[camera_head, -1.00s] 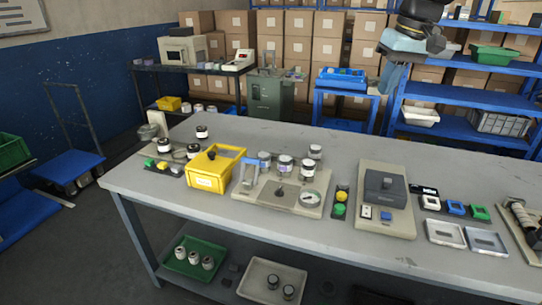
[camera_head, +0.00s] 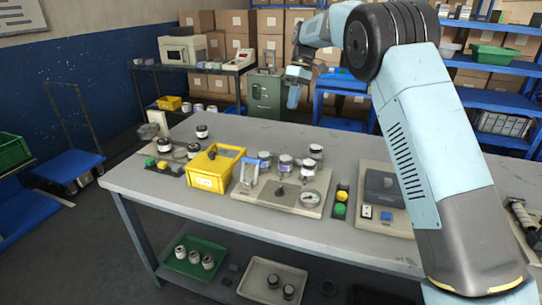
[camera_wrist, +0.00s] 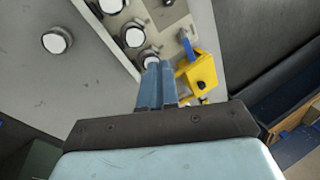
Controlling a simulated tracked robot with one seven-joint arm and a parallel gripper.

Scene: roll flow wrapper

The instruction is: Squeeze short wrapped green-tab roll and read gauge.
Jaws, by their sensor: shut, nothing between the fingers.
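My gripper (camera_head: 292,100) hangs high over the back of the bench, its blue fingers pointing down. In the wrist view the fingers (camera_wrist: 155,75) are together with nothing between them. Several short rolls (camera_head: 285,165) with pale tops stand on or beside a beige fixture plate (camera_head: 262,196); one stands off its back edge (camera_head: 315,152). They also show in the wrist view (camera_wrist: 133,36). I cannot make out a green tab on any. A round gauge (camera_head: 308,198) sits at the plate's front right, and a blue clamp-like part (camera_head: 249,173) at its left.
A yellow bin (camera_head: 205,182) stands left of the plate. Yellow and green buttons (camera_head: 340,209) and a grey-lidded device (camera_head: 380,186) stand to the right. More rolls (camera_head: 165,145) are at the bench's left. My arm hides the right part of the bench.

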